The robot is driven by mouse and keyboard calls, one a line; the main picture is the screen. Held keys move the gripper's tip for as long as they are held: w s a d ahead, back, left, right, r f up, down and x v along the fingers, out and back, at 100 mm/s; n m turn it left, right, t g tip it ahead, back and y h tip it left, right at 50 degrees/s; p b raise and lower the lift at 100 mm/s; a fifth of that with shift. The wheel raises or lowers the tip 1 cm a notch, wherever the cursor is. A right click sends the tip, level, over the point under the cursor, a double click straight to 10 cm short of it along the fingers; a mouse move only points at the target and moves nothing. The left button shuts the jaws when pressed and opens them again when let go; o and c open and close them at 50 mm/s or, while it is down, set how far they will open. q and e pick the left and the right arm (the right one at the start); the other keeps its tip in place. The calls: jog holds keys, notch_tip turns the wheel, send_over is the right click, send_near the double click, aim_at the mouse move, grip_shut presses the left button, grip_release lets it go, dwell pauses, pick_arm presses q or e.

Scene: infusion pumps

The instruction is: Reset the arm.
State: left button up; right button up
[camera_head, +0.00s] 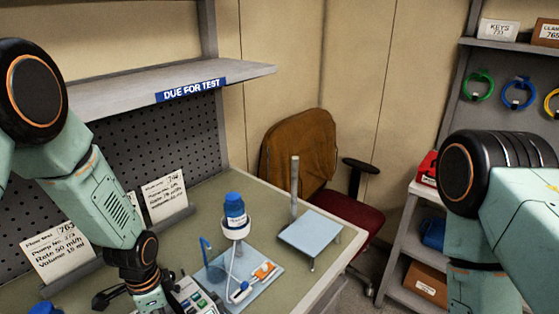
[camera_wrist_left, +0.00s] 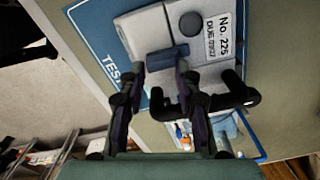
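My left arm comes in from the left in the head view and reaches down to the bottom edge, where its wrist (camera_head: 146,280) hides part of a pump with coloured buttons (camera_head: 188,296). In the left wrist view my left gripper (camera_wrist_left: 161,72) has its two dark fingers apart. A black handle (camera_wrist_left: 215,102) is beside the right finger. My right arm is bent at the right edge; its gripper is out of frame.
A blue-capped bottle (camera_head: 235,211) stands over a light blue board (camera_head: 270,270). A small platform with a post (camera_head: 310,232) is to its right. Written cards (camera_head: 62,252) stand along the back. A shelf (camera_head: 180,88) overhangs the bench. A chair (camera_head: 300,150) is behind.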

pick_arm(q)
jog(key=shift+w+n, duration=0.1)
jog(key=shift+n, duration=1)
jog(key=shift+a+r, duration=0.1)
jog(key=shift+r, duration=0.05)
